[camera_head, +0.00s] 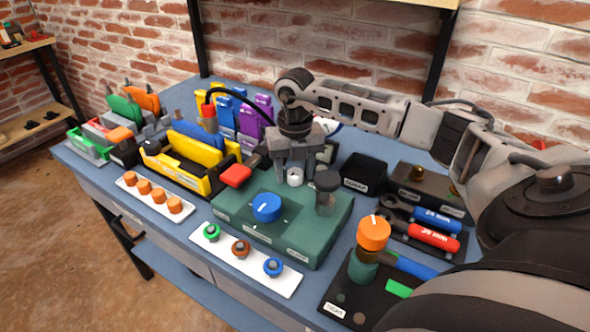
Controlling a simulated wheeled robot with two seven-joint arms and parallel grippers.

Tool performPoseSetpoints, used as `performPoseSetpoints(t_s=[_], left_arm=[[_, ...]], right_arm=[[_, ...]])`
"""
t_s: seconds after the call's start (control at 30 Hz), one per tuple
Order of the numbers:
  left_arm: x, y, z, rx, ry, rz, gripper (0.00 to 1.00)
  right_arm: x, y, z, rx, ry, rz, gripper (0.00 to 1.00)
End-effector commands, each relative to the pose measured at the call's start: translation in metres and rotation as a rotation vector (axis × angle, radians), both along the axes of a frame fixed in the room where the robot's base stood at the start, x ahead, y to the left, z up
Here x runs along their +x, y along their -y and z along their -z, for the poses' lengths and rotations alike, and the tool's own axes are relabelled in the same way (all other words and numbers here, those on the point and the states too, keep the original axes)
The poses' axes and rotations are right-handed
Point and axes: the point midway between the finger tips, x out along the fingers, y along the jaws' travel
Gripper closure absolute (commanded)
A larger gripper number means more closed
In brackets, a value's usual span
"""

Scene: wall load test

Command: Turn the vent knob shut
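A green box (236,214) on the blue bench carries a large blue knob (267,207) with a white pointer line, a small white knob (295,177) behind it and a dark cylindrical piece (327,182) at its right. The labels on the box are too small to read, so I cannot tell by label which is the vent knob. My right gripper (294,171) points down over the back of the box, its fingers apart at either side of the white knob. I cannot tell if they touch it. My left gripper is out of view.
A white strip with green, brown and blue rings (240,250) lies in front. A yellow fixture (185,180) stands left, beside a white strip of orange caps (150,190).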

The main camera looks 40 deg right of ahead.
Motion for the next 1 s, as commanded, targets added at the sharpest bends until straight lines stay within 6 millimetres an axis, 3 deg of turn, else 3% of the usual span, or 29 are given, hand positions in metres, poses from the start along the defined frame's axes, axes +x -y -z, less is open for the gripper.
performPoseSetpoints(t_s=[0.3, 0.47, 1.0], left_arm=[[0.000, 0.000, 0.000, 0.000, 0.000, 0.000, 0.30], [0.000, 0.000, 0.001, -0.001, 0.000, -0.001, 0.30], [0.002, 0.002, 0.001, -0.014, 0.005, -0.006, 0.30]], right_arm=[[-0.001, 0.000, 0.000, 0.000, -0.002, -0.002, 0.46], [0.000, 0.000, -0.016, -0.001, 0.002, -0.001, 0.46], [0.000, 0.000, -0.136, 0.000, 0.002, -0.001, 0.46]])
